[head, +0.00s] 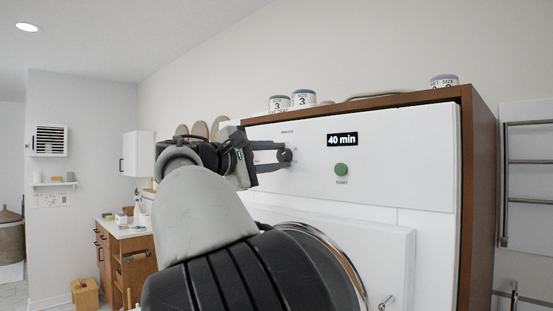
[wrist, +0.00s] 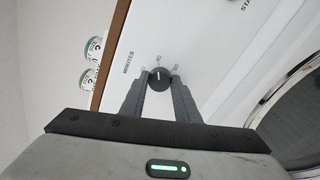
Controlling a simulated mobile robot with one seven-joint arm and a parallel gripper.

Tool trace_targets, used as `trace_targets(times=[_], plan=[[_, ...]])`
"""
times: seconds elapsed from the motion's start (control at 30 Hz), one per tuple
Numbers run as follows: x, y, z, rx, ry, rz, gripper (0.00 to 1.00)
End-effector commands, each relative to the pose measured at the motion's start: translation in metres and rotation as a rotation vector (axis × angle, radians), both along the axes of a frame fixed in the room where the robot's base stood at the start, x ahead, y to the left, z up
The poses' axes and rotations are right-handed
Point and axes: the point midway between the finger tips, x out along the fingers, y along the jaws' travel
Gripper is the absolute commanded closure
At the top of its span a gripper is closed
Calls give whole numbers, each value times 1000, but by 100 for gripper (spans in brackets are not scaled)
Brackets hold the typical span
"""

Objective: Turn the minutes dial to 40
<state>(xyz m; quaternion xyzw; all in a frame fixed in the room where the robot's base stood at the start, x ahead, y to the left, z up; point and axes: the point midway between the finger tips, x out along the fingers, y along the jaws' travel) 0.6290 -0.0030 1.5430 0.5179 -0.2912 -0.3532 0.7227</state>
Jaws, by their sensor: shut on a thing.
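The minutes dial (wrist: 159,79) is a small dark round knob with a pale pointer line on the white front panel, beside the printed word MINUTES. My gripper (wrist: 160,83) is shut on it, one finger on each side. In the head view my gripper (head: 272,155) reaches the dial (head: 285,155) from the left. The display (head: 342,139) on the panel reads 40 min. In the wrist view the dial's pointer line points up the picture, toward a printed mark by the dial that is too small to read surely.
A green start button (head: 341,169) sits below the display. A round door (head: 325,250) with a metal rim is lower on the machine, partly behind my arm. Small tins (head: 303,98) stand on the brown wooden casing (head: 400,99). A towel rail (head: 505,185) is at the right.

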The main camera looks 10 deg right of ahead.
Motion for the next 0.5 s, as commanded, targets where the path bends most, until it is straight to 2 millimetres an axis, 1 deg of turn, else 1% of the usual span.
trace_targets(times=[0.23, 0.27, 0.3, 0.37, 0.5], plan=[[0, 0, 0, 0, 1, 1, 94], [0, 0, 0, 0, 1, 1, 70], [0, 0, 0, 0, 1, 1, 63], [0, 0, 0, 0, 1, 1, 53], [0, 0, 0, -1, 2, 0, 53]])
